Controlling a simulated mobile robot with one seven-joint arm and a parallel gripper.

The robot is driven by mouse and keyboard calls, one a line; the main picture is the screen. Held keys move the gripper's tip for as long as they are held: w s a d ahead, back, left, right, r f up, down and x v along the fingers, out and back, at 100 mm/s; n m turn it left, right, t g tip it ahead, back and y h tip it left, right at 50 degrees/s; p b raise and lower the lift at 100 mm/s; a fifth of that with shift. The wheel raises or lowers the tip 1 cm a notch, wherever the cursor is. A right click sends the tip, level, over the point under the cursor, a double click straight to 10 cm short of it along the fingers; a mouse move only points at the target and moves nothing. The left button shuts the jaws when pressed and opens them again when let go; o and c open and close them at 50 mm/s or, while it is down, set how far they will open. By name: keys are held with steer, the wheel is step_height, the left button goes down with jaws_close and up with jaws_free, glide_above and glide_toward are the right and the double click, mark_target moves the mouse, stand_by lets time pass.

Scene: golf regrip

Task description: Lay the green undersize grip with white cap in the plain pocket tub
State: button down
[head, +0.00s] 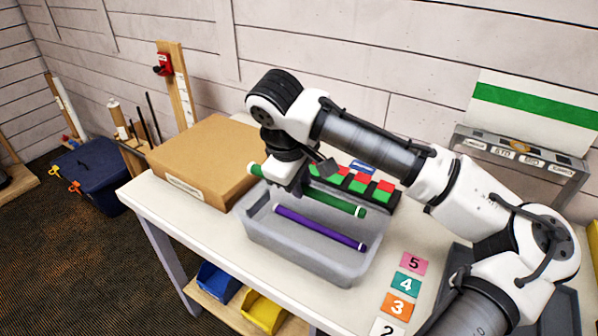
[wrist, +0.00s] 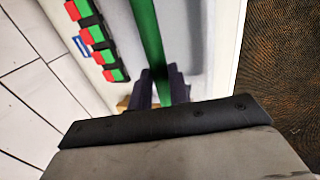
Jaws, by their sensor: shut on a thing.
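The green grip (head: 335,203) is held in my gripper (head: 290,188) above the grey tub (head: 300,258). It slants from upper left to lower right, with a pale end at the left and a white band near its right end. My gripper is shut on it; in the wrist view the green grip (wrist: 150,40) runs between the dark fingers (wrist: 160,88). A purple grip (head: 318,228) with a whitish right end shows in the tub, below and roughly parallel to the green one. My gripper hides part of the tub's back left.
A cardboard box (head: 205,155) stands left of the tub. A black holder with red and green blocks (head: 378,190) is close behind it. Numbered cards (head: 406,283) lie to the right. A labelled rack (head: 520,160) stands at the back right. Blue and yellow bins (head: 262,312) sit below the tabletop.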

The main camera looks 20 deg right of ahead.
steer(key=shift+s, duration=0.2)
step_height(320, 180, down, 11)
steer(key=b, duration=0.6)
steer(key=shift+b, duration=0.4)
stand_by(0.4)
steer(key=c, duration=1.2)
jaws_free()
steer(key=shift+c, duration=0.2)
steer(key=shift+r, duration=0.15)
steer(key=shift+r+p, duration=4.6)
steer(key=shift+r, duration=0.35)
steer(key=shift+f, duration=0.1)
